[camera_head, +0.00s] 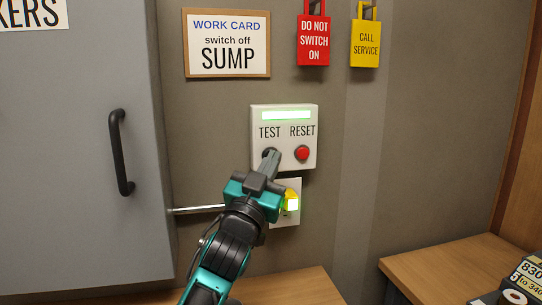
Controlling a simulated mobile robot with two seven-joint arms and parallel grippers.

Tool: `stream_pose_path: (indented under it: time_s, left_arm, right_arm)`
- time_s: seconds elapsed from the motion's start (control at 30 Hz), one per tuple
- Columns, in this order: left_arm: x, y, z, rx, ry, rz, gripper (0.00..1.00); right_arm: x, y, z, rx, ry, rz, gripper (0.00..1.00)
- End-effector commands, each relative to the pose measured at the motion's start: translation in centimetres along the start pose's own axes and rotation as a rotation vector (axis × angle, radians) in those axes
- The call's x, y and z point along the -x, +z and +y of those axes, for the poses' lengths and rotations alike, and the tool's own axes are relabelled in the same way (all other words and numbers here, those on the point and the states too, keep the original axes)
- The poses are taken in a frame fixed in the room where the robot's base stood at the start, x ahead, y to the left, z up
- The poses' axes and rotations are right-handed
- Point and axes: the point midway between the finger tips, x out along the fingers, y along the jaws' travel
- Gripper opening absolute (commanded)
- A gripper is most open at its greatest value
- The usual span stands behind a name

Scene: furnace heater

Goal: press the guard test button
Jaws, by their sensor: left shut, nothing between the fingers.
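The guard unit (284,164) is a white box on the wall with a lit green strip along its top. Below the strip are the labels TEST and RESET. The red reset button (302,153) is in full view. The dark test button (266,152) is mostly hidden behind my left gripper (270,155). My left gripper is shut and empty, its tips over the test button; I cannot tell whether they touch it. My right gripper is not in view.
Below the box is a white outlet plate (287,221) with a glowing yellow piece (292,202), partly behind my gripper. A grey cabinet (70,220) with a black handle (120,153) stands left. A work card (228,44) and red (314,42) and yellow tags (366,45) hang above.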

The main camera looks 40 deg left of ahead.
Motion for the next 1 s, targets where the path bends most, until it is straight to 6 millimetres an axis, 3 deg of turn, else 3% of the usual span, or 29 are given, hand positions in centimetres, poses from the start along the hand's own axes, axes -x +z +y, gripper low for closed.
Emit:
stream_pose_path:
  time_s: [1.0]
  left_arm:
    - [-0.64, 0.40, -0.50, -0.002, -0.001, 0.001, 0.00]
  right_arm:
    - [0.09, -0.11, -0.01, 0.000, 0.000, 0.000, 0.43]
